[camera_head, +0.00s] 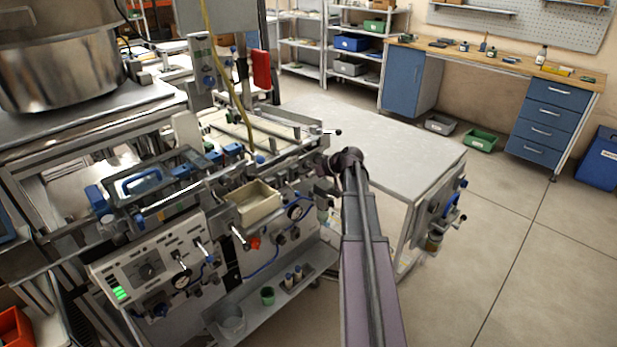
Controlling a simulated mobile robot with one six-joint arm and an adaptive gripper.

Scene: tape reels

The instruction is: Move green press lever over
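I cannot make out a clearly green lever in the camera_head view. The machine's front panel (150,262) at lower left carries a bright green lit patch (120,293), a round gauge and small switches. A short lever with a pale tip (240,238) sticks out from the machine's front, right of the panel. My arm rises from the bottom edge to a dark joint right of the machine. My gripper (326,190) seems to be just left of that joint, close to the machine's right end. It is small and partly hidden, and its fingers cannot be made out.
A beige open tray (255,203) sits on the machine. A grey flat table (390,140) stands behind my arm. A large steel pot (60,75) is at upper left. The floor at right is clear.

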